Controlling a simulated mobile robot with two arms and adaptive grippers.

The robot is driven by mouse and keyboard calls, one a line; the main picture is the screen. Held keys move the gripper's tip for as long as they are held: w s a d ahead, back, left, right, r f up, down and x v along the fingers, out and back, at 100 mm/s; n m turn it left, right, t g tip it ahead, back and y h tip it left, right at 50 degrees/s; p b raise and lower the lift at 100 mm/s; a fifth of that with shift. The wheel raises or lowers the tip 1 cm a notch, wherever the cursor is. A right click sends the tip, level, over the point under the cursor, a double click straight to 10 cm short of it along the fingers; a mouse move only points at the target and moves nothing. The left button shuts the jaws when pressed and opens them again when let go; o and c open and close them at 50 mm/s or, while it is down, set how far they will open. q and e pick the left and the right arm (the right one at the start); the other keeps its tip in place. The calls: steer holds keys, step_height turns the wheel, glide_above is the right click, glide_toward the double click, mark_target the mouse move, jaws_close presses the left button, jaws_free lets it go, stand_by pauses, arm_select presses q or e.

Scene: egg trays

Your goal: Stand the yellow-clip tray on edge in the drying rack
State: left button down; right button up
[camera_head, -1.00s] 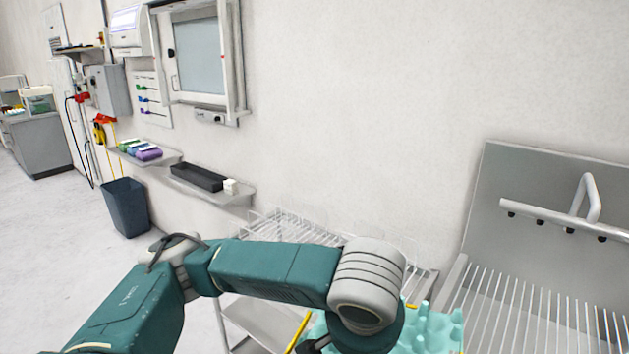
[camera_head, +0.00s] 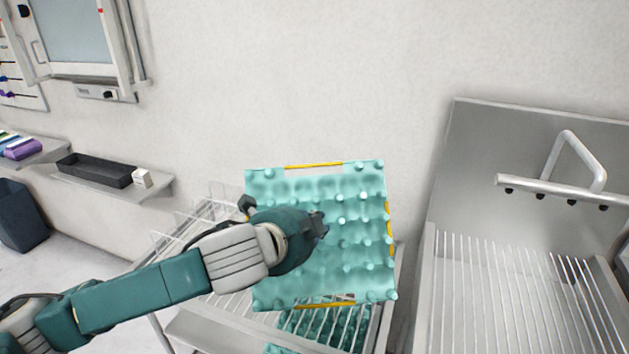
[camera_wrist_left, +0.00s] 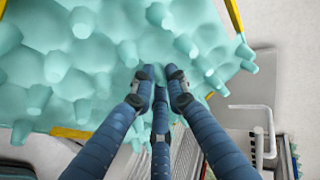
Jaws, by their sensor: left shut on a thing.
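The yellow-clip tray (camera_head: 270,282) is a teal, bumpy egg tray with yellow clips on its edges. It stands nearly upright, facing the head camera, in front of the wire rack (camera_head: 190,222). My left gripper (camera_head: 318,224) is at the tray's middle, shut on it. In the left wrist view the fingers (camera_wrist_left: 150,80) close on a raised part of the tray (camera_wrist_left: 90,50). The tray hides much of the wire rack, so I cannot tell whether they touch. My right gripper is not in view.
Another teal tray (camera_head: 290,343) lies below the rack's wires. A steel unit with a slatted surface (camera_head: 485,290) and a bar (camera_head: 560,190) stands at the right. A wall shelf (camera_head: 135,188) holds a black bin (camera_head: 97,170) at the left.

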mark_target(316, 192)
arm_select(q)
steer(key=w+m+h, duration=0.1)
steer(key=w+r+m+h, duration=0.2)
steer(key=w, duration=0.1)
steer(key=shift+a, duration=0.15)
steer(key=w+r+m+t+h, duration=0.1)
steer(key=w+r+m+h, duration=0.1)
steer(key=w+r+h, duration=0.1)
steer(key=shift+a+r+m, duration=0.1)
steer(key=shift+r+m, duration=0.15)
steer(key=shift+m, duration=0.15)
steer(key=shift+w+a+f, duration=0.1)
steer(key=shift+f, duration=0.1)
steer(key=shift+f+b, duration=0.6)
steer(key=shift+b, duration=0.1)
steer(key=shift+f, duration=0.3)
steer(key=shift+f+h+b, duration=0.3)
steer(key=shift+b, duration=0.2)
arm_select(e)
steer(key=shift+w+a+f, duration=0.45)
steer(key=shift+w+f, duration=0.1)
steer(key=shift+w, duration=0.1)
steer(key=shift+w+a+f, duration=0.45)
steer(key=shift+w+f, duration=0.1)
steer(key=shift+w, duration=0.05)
